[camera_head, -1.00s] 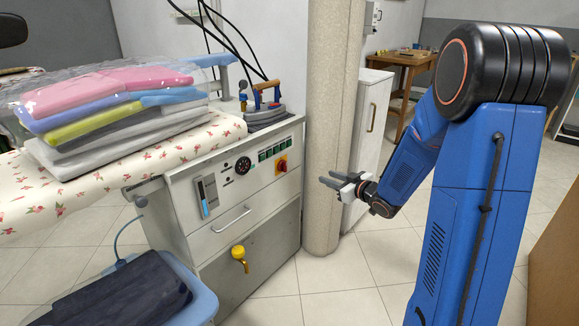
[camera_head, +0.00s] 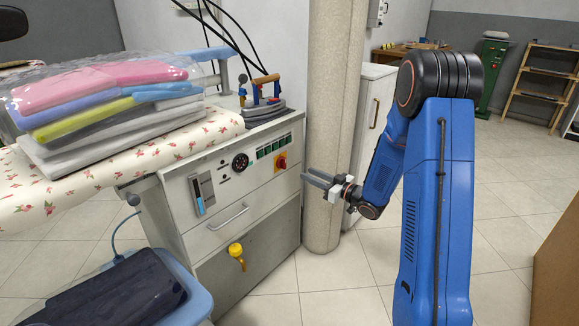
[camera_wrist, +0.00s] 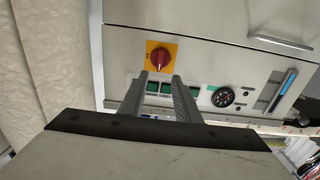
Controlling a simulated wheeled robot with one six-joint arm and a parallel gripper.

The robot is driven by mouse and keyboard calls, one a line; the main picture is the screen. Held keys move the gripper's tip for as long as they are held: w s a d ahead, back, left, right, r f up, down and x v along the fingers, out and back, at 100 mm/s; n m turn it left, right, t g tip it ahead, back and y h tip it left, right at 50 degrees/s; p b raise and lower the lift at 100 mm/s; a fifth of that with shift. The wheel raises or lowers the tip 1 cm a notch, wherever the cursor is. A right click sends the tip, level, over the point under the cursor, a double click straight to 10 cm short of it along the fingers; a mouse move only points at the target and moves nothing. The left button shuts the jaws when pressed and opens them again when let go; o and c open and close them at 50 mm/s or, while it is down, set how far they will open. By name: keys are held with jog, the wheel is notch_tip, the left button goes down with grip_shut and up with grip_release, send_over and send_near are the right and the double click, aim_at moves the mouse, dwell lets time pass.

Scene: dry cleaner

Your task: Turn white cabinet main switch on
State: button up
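The white cabinet (camera_head: 262,204) stands left of the round column. Its main switch (camera_head: 281,162) is a red knob on a yellow plate at the right end of the front panel. In the wrist view the switch (camera_wrist: 160,57) lies just beyond my fingertips, upper centre, and the picture appears upside down. My gripper (camera_head: 310,177) is in front of the panel, to the right of the switch and apart from it. In the wrist view my gripper (camera_wrist: 160,78) shows two fingers with a gap between them, open and empty.
The column (camera_head: 331,120) stands close behind my gripper. The panel also carries a black dial (camera_head: 241,163), green buttons (camera_head: 272,148) and a drawer handle (camera_head: 229,217). An iron (camera_head: 266,100) rests on top. Folded clothes (camera_head: 105,100) lie at left.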

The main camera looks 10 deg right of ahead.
aim_at(283, 163)
jog(key=x, duration=1.1)
jog(key=shift+a, duration=0.1)
grip_shut()
